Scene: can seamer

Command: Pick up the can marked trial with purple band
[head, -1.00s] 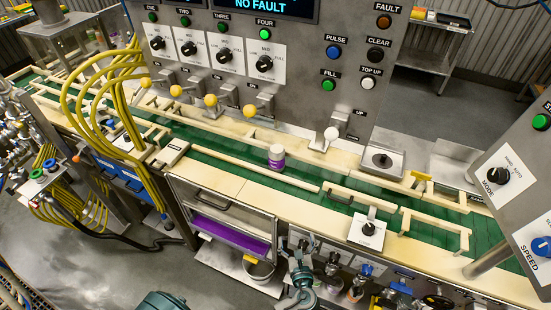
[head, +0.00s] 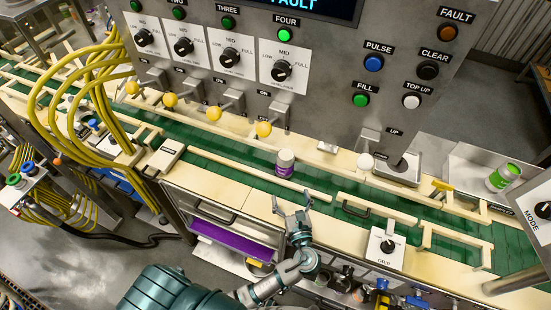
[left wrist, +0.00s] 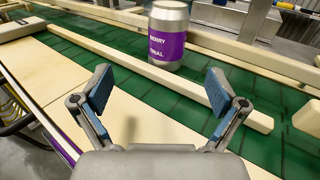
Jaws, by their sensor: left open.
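A silver can with a purple band (head: 285,163) stands upright on the green conveyor (head: 231,172). In the left wrist view the can (left wrist: 168,44) shows the words "BERRY" and "TRIAL" on its band. My left gripper (head: 292,207) is open and empty, in front of the can and apart from it. In the left wrist view the open fingers (left wrist: 159,92) frame the space below the can, with the cream guide rail (left wrist: 175,69) between them and the can. My right gripper is not in view.
A control panel with knobs and lit buttons (head: 361,101) rises behind the conveyor. Yellow-knobbed levers (head: 264,129) stand at its foot. A green can (head: 502,177) stands at the right. Yellow hoses (head: 72,100) hang at the left. A grip switch box (head: 384,246) sits on the front ledge.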

